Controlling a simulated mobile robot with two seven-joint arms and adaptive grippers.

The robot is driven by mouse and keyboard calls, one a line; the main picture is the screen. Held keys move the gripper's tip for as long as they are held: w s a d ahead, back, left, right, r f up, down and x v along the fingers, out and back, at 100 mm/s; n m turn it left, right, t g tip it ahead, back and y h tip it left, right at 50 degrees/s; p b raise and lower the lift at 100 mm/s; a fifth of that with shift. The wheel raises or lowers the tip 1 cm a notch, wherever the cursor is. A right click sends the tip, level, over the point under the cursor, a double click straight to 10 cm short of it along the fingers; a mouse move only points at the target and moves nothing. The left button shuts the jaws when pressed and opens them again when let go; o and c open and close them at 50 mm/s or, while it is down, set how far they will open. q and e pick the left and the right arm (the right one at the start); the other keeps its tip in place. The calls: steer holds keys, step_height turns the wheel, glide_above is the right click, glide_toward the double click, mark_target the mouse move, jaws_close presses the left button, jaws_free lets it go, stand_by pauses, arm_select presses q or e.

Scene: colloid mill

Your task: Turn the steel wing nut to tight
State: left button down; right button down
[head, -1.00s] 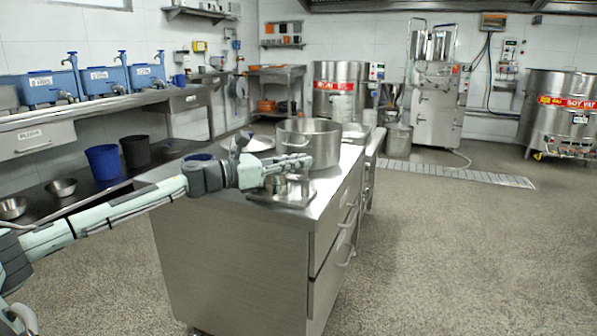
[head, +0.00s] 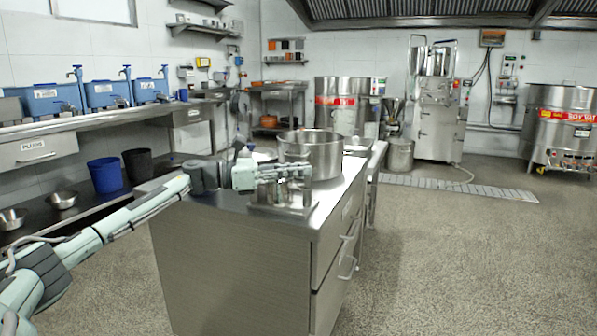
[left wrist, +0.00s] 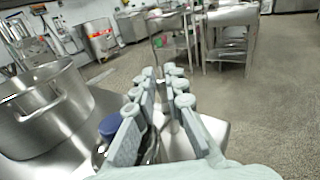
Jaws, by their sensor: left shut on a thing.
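My left gripper (head: 302,172) reaches over the near end of the steel cabinet top, above a small steel assembly (head: 284,194) on a flat steel plate (head: 312,210). Its fingers (left wrist: 172,95) are shut on a small steel part, which I take to be the steel wing nut. The fingers hide most of the nut, so I cannot see its wings or angle. In the left wrist view, a blue round part (left wrist: 110,124) and shiny steel show beside and beneath the fingers. My right gripper is not in view.
A large steel pot (head: 312,154) stands just behind my gripper; it also shows in the left wrist view (left wrist: 42,108). The cabinet (head: 240,265) has drawer handles on its right side. The floor (head: 460,270) to the right is clear.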

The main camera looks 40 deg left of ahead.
arm_select(q)
steer(key=c, duration=1.6)
jaws_free()
